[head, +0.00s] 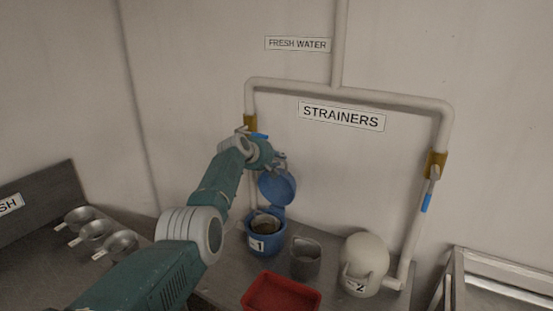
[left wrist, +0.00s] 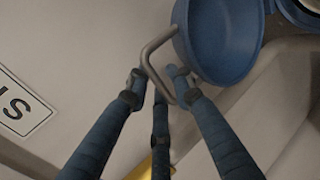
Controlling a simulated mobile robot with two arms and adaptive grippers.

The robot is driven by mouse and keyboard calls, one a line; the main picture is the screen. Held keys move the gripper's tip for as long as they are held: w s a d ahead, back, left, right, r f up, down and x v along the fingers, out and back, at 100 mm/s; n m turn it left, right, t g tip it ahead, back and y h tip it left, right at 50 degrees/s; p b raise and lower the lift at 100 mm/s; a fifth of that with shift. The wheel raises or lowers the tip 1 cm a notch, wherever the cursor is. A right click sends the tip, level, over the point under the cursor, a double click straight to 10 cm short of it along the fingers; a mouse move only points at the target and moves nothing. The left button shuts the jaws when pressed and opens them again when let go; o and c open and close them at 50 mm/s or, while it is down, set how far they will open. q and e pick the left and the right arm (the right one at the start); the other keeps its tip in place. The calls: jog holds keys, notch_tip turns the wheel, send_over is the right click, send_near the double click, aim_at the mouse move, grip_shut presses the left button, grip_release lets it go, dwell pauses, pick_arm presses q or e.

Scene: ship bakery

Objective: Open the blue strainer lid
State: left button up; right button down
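The blue strainer (head: 265,240), labelled 1, stands on the metal counter. Its blue lid (head: 277,187) is raised, tilted up at the back, and the strainer's mouth is uncovered. The lid (left wrist: 222,40) also shows in the left wrist view, with a bent metal handle (left wrist: 155,76) on it. My left gripper (head: 280,163) is at the raised lid's upper edge. In the left wrist view its fingertips (left wrist: 156,77) are apart, on either side of the handle bar. Whether they press on it is unclear. My right gripper is out of view.
A grey metal pot (head: 305,262) and a red tray (head: 280,294) are close by on the counter. A cream strainer (head: 365,262), labelled 2, stands to the right. White pipes with blue-handled valves frame the wall behind. Metal scoops (head: 95,232) lie at left.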

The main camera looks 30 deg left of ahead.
pick_arm(q)
jog(key=shift+w+f, duration=0.1)
jog(key=shift+f, duration=0.05)
jog(key=shift+s+r, duration=0.35)
jog(key=shift+s, duration=0.05)
jog(key=v, duration=1.1)
jog(key=shift+s+f, duration=0.1)
jog(key=shift+f, duration=0.1)
dwell(0.4)
